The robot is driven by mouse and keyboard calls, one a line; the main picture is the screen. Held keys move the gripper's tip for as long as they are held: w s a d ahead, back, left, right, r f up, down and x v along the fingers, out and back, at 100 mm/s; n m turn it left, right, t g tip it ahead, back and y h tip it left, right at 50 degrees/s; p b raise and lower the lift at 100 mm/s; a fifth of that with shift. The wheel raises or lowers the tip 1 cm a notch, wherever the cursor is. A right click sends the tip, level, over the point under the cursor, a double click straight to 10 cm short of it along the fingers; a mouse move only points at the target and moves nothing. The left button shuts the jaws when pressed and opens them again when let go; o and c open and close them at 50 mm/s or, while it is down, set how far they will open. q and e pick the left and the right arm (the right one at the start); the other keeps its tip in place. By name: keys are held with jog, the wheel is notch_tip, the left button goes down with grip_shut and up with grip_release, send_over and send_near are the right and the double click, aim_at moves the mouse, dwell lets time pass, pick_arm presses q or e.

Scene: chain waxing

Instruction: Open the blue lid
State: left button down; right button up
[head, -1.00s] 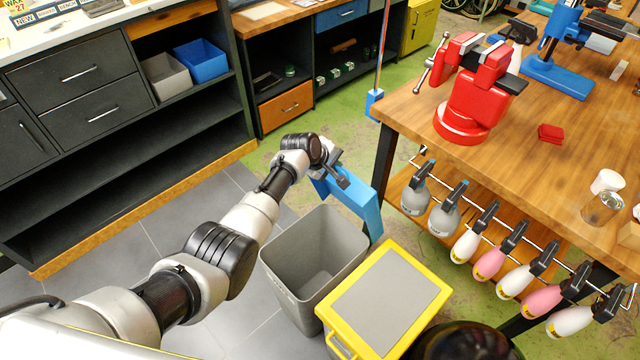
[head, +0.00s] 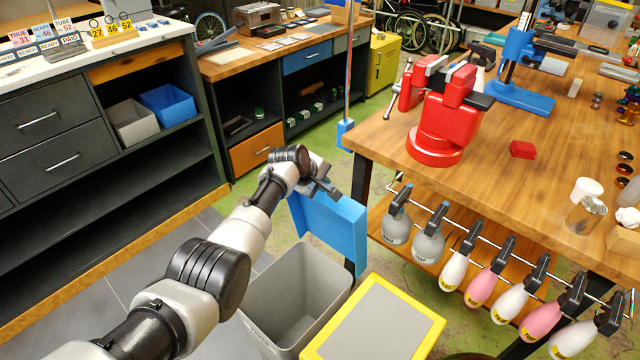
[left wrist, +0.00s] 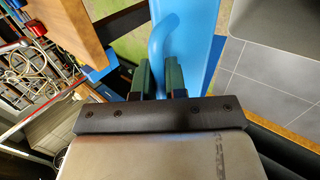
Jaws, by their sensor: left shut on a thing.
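The blue lid (head: 335,235) stands raised, steeply tilted, at the back edge of the grey bin (head: 297,300) in the head view. The bin's mouth shows open and its inside looks empty. My left gripper (head: 325,188) is at the lid's upper edge. In the left wrist view, my left gripper (left wrist: 160,82) is shut on the lid's curved blue handle (left wrist: 160,45), with the lid (left wrist: 200,40) beside it. My right gripper is out of view.
A yellow-rimmed bin with a grey top (head: 375,322) stands right of the grey bin. The wooden workbench (head: 480,165) is close on the right, with spray bottles (head: 428,240) hanging from its rail. Dark shelving (head: 110,190) stands at left.

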pick_arm(q)
jog(key=c, duration=1.2)
grip_release()
jog(key=shift+s, duration=0.1)
jog(key=shift+s+a+r+p, duration=0.1)
jog(key=shift+r+p, duration=0.15)
jog(key=shift+p, duration=0.05)
jog(key=p+v, duration=0.1)
jog(key=v, duration=0.9)
jog(key=shift+r, duration=0.15)
